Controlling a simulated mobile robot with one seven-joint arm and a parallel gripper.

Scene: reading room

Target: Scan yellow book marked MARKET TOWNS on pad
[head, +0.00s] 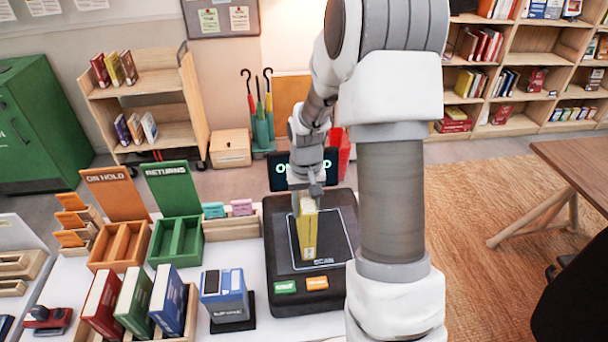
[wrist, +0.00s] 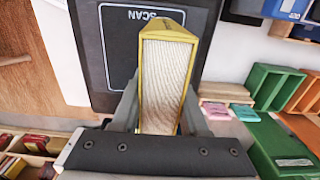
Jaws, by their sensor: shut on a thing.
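The yellow book (head: 307,232) is upright over the dark scan pad (head: 338,226), inside or above its outlined square; I cannot tell whether it touches the pad. My gripper (head: 308,193) is shut on the book's upper end from above. In the wrist view the yellow book (wrist: 168,75) stands between the two fingers of my gripper (wrist: 160,112), with its page edges facing the camera. The pad (wrist: 118,45) with the word SCAN lies beyond it. The title on the book is too small to read.
An orange ON HOLD bin (head: 118,247) and a green RETURNS bin (head: 176,240) stand left of the pad. Red, green and blue books (head: 134,302) stand at the front left. A blue device (head: 225,294) sits near the pad's left front. A screen (head: 290,170) stands behind the pad.

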